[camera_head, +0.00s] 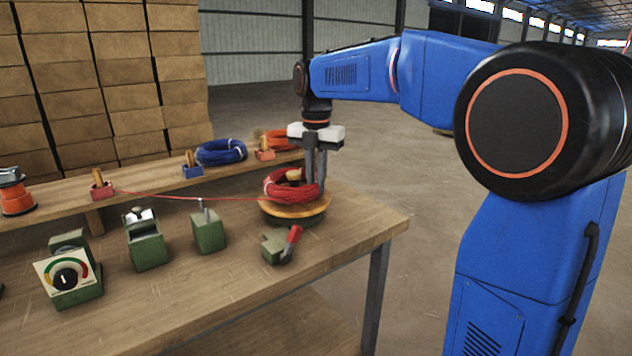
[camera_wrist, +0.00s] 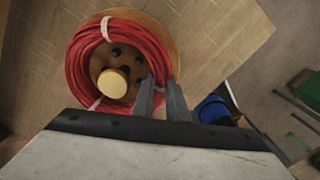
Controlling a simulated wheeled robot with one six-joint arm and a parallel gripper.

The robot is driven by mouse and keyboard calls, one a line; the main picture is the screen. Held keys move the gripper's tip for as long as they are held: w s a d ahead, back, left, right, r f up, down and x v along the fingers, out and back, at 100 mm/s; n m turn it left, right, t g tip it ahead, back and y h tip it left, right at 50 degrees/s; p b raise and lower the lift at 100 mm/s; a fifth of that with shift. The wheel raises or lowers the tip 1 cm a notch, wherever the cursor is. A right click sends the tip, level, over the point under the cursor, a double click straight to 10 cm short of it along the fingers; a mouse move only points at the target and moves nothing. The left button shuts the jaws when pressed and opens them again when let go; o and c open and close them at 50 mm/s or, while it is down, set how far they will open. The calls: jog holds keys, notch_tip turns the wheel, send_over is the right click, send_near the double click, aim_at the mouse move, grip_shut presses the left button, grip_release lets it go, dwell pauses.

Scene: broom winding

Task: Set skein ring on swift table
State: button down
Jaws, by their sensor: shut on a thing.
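The red skein ring (camera_head: 278,188) is a coil of red strand with white ties; it also shows in the wrist view (camera_wrist: 79,56). It is at the round wooden swift table (camera_head: 305,211), around a pale central peg (camera_head: 294,175). In the wrist view the swift table's wooden rim (camera_wrist: 165,38) shows beyond the ring, and dark holes show inside it. My gripper (camera_head: 317,188) points down and is shut on the ring's right side. In the wrist view its fingers (camera_wrist: 160,85) straddle the strand. I cannot tell whether the ring's underside touches the disc.
A red strand (camera_head: 190,197) runs left past a green post block (camera_head: 208,230) to a pegged red block (camera_head: 101,187). A red-handled green clamp (camera_head: 283,246) stands in front of the swift table. Blue (camera_head: 220,152) and orange (camera_head: 281,139) coils lie on the rear shelf.

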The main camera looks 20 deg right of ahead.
jog(key=shift+f, duration=0.4)
jog(key=c, duration=2)
grip_release()
jog(key=shift+r, duration=5.45)
jog(key=s+d+f+m+t, duration=0.1)
jog(key=s+f+m, duration=0.7)
jog(key=s+m, duration=0.1)
jog(key=s+d+f+m+t, duration=0.2)
jog(key=s+f+m, duration=0.7)
jog(key=s, duration=0.3)
jog(key=s+d+f+m+t, duration=0.1)
jog(key=s+d+f+m, duration=0.1)
jog(key=s+f+m, duration=0.6)
jog(key=shift+s+d+f+m+t, duration=0.15)
jog(key=shift+s+m, duration=0.1)
jog(key=shift+s, duration=0.25)
jog(key=shift+s+m+t, duration=0.1)
jog(key=shift+s+m, duration=0.2)
jog(key=shift+s, duration=0.25)
jog(key=shift+s+d+f+m+t, duration=0.15)
jog(key=shift+s+m, duration=0.1)
jog(key=shift+s, duration=0.25)
